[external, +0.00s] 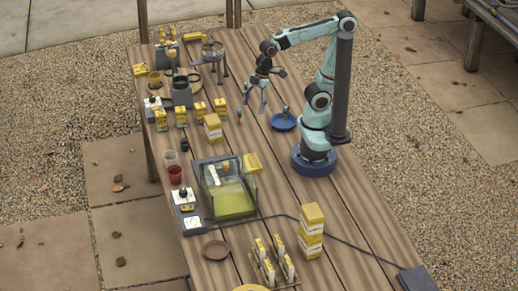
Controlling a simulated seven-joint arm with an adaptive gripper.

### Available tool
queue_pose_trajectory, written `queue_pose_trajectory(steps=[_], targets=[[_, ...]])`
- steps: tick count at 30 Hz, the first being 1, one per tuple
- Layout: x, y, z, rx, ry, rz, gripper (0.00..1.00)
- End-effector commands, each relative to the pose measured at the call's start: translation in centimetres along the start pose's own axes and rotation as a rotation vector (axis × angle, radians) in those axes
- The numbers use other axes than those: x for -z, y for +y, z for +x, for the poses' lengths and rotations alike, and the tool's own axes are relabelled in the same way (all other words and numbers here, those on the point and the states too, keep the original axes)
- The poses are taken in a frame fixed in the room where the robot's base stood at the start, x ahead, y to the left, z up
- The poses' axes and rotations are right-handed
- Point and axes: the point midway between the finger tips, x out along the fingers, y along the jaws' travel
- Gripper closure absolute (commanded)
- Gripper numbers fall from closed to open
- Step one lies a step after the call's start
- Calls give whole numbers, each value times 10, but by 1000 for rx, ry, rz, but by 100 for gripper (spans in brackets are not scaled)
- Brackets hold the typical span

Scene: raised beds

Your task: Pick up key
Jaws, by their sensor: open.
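I cannot make out a key for certain at this size. A small dark item (238,113) lies on the wooden table to the left of my gripper; it is too small to identify. A blue dish (275,124) sits to the right of my gripper, with a small bluish-green item (285,112) on it that I also cannot identify. My gripper (255,108) points down above the table with its fingers apart and nothing between them.
Small yellow-and-white boxes (181,117) and a taller box (213,128) stand to the left. A glass tank (230,188) with yellow-green contents, stacked boxes (311,230) and a brown saucer (216,250) are nearer. A metal stand (213,55) is behind.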

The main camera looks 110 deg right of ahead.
Motion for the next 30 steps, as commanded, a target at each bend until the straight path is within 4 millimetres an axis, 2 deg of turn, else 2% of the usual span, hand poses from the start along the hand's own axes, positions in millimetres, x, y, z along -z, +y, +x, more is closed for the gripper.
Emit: queue_pose_trajectory(steps=[3,5,7,8,9,10,12,14,15,18,21,23,26,30], targets=[[19,57,12,-30,41,13,33],[19,91,21,-55,46,36,33],[9,136,34,-91,34,78,33],[1,156,41,-107,22,101,33],[-15,184,51,-128,-1,138,33],[-30,203,59,-141,-23,169,33],[-73,240,77,-164,-87,252,33],[-113,261,90,-170,-148,332,33],[-140,268,98,-166,-190,383,33],[-196,273,114,-141,-281,488,33],[-230,266,125,-110,-334,556,33],[-241,264,129,-100,-345,578,33],[-246,264,135,-102,-343,588,33],[-253,263,157,-100,-343,586,33]])
